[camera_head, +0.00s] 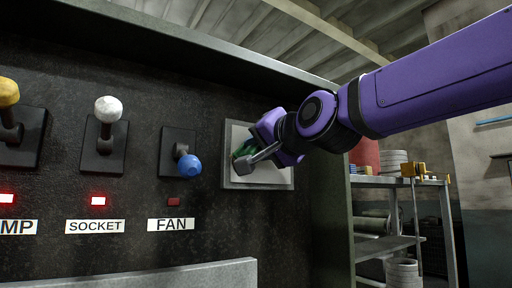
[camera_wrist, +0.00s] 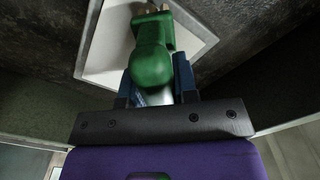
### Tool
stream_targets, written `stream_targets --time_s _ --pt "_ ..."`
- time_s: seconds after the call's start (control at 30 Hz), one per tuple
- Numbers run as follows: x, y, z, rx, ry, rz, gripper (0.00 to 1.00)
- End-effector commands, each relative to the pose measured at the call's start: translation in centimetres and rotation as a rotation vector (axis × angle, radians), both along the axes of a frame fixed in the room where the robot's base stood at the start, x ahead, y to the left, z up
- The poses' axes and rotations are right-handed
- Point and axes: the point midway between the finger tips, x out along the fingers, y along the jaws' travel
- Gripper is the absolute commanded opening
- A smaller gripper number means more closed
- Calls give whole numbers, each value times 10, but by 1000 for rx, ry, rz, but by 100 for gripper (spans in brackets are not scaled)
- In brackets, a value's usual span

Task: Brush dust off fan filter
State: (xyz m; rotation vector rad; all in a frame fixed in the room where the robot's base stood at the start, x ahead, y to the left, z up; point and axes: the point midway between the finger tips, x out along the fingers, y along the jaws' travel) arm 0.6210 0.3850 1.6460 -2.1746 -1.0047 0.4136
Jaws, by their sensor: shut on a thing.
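The fan filter (camera_head: 270,176) is a pale square panel in a grey frame, set in the dark wall right of the FAN lever. It also shows at the top of the wrist view (camera_wrist: 105,50). My gripper (camera_head: 252,158) is in front of the filter, shut on a green brush (camera_wrist: 151,66). The brush's tan end (camera_wrist: 148,8) points toward the filter; I cannot tell whether it touches. In the head view my gripper hides much of the brush (camera_head: 240,151) and part of the filter. Dust is too fine to make out.
The blue FAN lever (camera_head: 188,165) points down, its lamp (camera_head: 174,202) dark. The white SOCKET lever (camera_head: 108,110) and a yellow lever (camera_head: 8,93) point up, with lamps lit red. A grey ledge (camera_head: 190,275) is below. A metal shelf (camera_head: 395,182) stands at right.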

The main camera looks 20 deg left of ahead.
Motion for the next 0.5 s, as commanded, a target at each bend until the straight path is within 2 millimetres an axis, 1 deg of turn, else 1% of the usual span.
stream_targets --time_s 0.03,0.5 --pt "-3 -5 1 3 0 -2 0" --pt "-28 -33 0 1 0 -1 0"
